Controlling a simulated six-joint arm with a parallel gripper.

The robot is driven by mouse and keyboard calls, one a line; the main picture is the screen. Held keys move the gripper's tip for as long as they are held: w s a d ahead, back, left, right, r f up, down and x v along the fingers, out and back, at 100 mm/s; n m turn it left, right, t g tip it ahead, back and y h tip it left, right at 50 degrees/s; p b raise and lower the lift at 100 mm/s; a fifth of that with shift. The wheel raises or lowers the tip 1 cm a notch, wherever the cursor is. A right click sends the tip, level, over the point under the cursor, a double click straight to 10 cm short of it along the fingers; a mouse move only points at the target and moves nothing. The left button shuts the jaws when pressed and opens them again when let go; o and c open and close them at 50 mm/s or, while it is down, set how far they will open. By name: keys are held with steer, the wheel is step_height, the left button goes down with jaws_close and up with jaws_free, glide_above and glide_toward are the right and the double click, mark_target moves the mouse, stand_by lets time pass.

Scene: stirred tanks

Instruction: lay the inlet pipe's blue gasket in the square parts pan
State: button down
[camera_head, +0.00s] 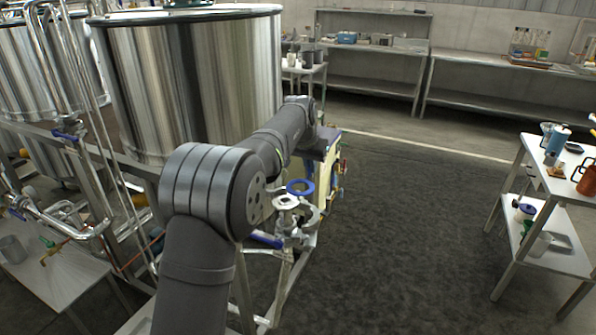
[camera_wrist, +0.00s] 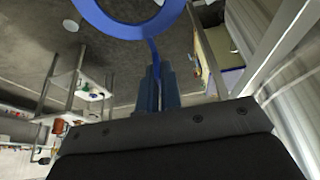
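The blue gasket is a flat ring; in the wrist view (camera_wrist: 153,31) it fills the top, close to the camera. Its narrow tab runs down between the two fingers of my gripper (camera_wrist: 157,85), which look shut on it. Bare floor shows through the ring. In the head view the blue gasket (camera_head: 300,187) appears beside and just above a pale flange (camera_head: 285,203) on the pipework; I cannot tell there whether they touch. My fingers are hidden in the head view. A grey tray (camera_head: 563,241) lies on the right cart's lower shelf; I cannot tell whether it is the square parts pan.
Large steel tanks (camera_head: 190,85) stand at the left, close to my arm. A valve with a blue lever (camera_head: 265,239) sits below the flange. The two-level cart (camera_head: 512,190) at the right holds bottles and small parts. Open floor lies between pipework and cart.

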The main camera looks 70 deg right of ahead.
steer(key=s+a+r, duration=0.1)
steer(key=s+r, duration=0.2)
steer(key=s, duration=0.2)
steer(key=shift+s+a+r, duration=0.25)
steer(key=shift+s+a, duration=0.05)
